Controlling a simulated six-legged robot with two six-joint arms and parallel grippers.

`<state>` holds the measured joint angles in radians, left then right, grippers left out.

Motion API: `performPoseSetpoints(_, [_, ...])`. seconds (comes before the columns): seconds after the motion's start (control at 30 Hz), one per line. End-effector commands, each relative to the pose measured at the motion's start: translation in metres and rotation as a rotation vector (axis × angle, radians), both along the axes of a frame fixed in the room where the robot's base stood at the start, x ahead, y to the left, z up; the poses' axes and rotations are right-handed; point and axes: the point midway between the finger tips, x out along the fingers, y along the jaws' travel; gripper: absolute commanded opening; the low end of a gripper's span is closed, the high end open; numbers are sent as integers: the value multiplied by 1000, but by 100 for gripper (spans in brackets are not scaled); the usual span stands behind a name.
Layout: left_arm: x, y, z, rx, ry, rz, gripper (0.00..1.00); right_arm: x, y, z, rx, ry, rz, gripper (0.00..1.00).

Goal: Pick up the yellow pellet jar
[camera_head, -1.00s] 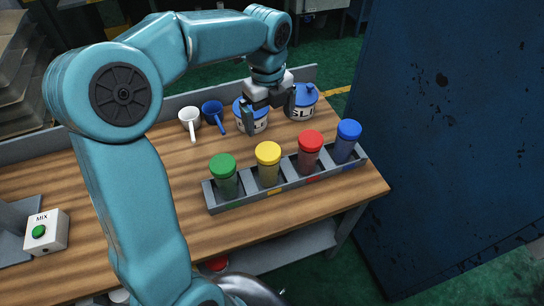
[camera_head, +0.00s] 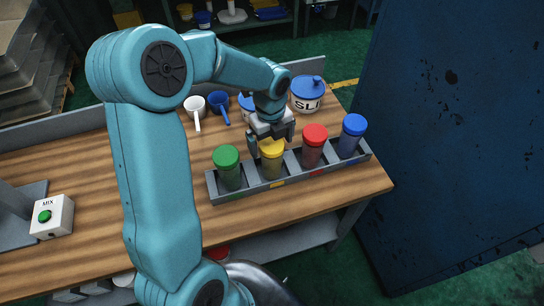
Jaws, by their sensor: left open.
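The yellow pellet jar (camera_head: 272,166) stands upright in the second slot from the left of a grey rack (camera_head: 238,191) on the wooden table. It has a yellow lid and a clear body. My left gripper (camera_head: 271,149) points down right at the jar's lid, with its fingers at or just behind the lid. It is open and holds nothing. The gripper partly covers the back of the lid, and I cannot tell whether the fingers touch it. My right gripper is not in view.
A green-lidded jar (camera_head: 229,170), a red-lidded jar (camera_head: 313,148) and a blue-lidded jar (camera_head: 351,138) share the rack. Behind stand a blue-lidded tub (camera_head: 307,96), a white scoop (camera_head: 195,108) and a blue scoop (camera_head: 217,105). A MIX button box (camera_head: 52,216) sits at left. A blue cabinet (camera_head: 455,130) stands right.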

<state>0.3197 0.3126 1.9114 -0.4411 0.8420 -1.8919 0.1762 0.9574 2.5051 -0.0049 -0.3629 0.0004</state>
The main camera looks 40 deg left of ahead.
Motion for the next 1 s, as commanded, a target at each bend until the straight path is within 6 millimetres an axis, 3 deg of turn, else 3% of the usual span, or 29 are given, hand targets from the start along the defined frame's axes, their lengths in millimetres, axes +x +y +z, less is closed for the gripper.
performPoseSetpoints(0.2, [1,-1,-27,-2,2,0,100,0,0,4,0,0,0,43])
performPoseSetpoints(0.43, [1,-1,-29,-2,0,0,100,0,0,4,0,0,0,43])
performPoseSetpoints(0.47, [2,-1,-29,-2,0,0,94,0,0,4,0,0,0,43])
performPoseSetpoints(0.7, [2,-1,-28,-2,0,1,15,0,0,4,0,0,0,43])
performPoseSetpoints(0.73, [2,-1,-28,-2,-2,1,11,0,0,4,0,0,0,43])
performPoseSetpoints(1.0, [2,0,-25,-1,-3,1,11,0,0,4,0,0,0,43])
